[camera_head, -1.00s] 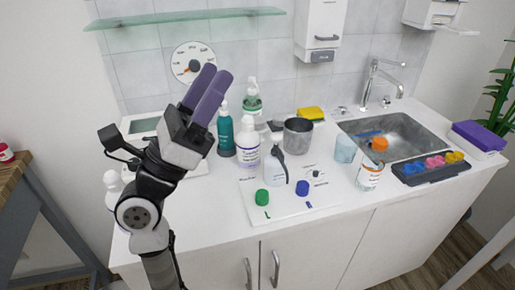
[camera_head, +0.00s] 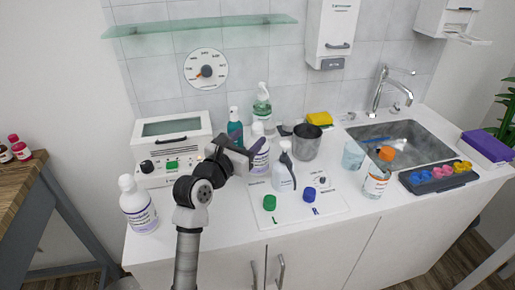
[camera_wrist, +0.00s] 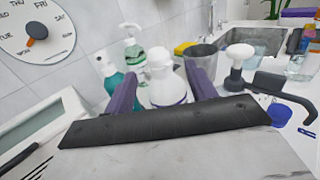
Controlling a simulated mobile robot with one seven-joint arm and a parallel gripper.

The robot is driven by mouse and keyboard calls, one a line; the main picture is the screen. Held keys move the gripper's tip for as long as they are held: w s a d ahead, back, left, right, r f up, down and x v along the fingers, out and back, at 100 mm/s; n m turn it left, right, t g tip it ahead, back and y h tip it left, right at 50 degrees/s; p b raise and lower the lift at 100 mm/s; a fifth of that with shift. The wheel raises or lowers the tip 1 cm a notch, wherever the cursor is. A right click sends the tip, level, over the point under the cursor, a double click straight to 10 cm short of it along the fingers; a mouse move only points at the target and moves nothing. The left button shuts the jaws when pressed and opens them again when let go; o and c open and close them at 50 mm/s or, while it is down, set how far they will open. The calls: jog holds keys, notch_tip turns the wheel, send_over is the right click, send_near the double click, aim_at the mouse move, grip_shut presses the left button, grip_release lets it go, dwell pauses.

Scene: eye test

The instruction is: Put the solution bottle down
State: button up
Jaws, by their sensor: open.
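A white bottle with a purple-marked label (camera_head: 260,160) stands upright on the counter behind my gripper; it also shows in the wrist view (camera_wrist: 165,84). A similar white bottle (camera_head: 138,208) stands at the counter's left end. I cannot read either label well enough to tell which is the solution bottle. My gripper (camera_head: 241,146) is open, its purple fingers pointing toward the first bottle. In the wrist view the fingers (camera_wrist: 162,72) flank that bottle on both sides, with gaps visible. The gripper body hides the bottle's lower part there.
A teal bottle (camera_head: 235,130) and a green pump bottle (camera_head: 262,104) stand close behind. A white device (camera_head: 174,138) is left.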

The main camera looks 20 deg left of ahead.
aim_at(254, 132)
jog(key=w+p, duration=0.2)
jog(key=w, duration=0.1)
jog(key=w+p, duration=0.1)
jog(key=w, duration=0.1)
jog(key=shift+w+d, duration=0.25)
jog(key=shift+d, duration=0.15)
jog(key=shift+w+f, duration=0.1)
jog(key=shift+w, duration=0.15)
jog(key=shift+c, duration=0.4)
grip_shut()
